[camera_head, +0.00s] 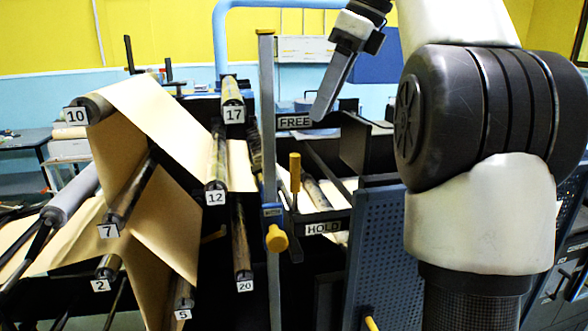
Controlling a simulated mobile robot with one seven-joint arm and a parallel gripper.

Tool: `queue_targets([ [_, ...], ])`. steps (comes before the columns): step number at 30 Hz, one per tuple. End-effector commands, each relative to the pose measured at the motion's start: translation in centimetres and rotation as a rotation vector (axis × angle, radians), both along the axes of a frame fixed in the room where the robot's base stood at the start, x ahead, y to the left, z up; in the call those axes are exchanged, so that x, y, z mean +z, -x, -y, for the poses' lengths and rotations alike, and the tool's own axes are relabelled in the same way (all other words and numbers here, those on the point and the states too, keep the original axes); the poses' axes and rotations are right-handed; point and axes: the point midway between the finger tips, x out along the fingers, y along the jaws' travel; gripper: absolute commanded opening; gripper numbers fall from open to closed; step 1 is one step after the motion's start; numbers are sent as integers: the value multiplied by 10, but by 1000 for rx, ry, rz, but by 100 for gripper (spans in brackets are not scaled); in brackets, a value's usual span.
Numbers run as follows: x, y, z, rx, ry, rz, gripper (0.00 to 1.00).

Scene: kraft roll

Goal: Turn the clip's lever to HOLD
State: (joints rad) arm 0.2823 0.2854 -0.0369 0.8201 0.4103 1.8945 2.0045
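A yellow-handled lever (295,173) stands upright beside a grey vertical post, near the middle of the view. Its grip points up, below the FREE label (295,121). The HOLD label (323,228) is lower and to the right of the grip. A yellow knob (277,238) sits on a small blue block on the post; I cannot tell which part is the clip's body. My gripper (318,115) hangs above and right of the lever, tips down by the right end of the FREE label, apart from the grip. I see it edge-on, so its opening is hidden.
Brown paper (135,110) runs over numbered rollers at the left. The grey post (267,150) stands just left of the lever. A blue perforated panel (378,250) stands at the lower right. My arm covers much of the right side.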

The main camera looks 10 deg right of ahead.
Motion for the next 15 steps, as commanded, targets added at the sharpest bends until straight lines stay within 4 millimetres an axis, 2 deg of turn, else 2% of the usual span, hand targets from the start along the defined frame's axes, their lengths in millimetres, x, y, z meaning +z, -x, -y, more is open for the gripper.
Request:
queue_targets([
  [3, -28, -4, -9, 3, 0, -4, 36],
  [15, -105, -23, -36, 4, 1, -2, 36],
])
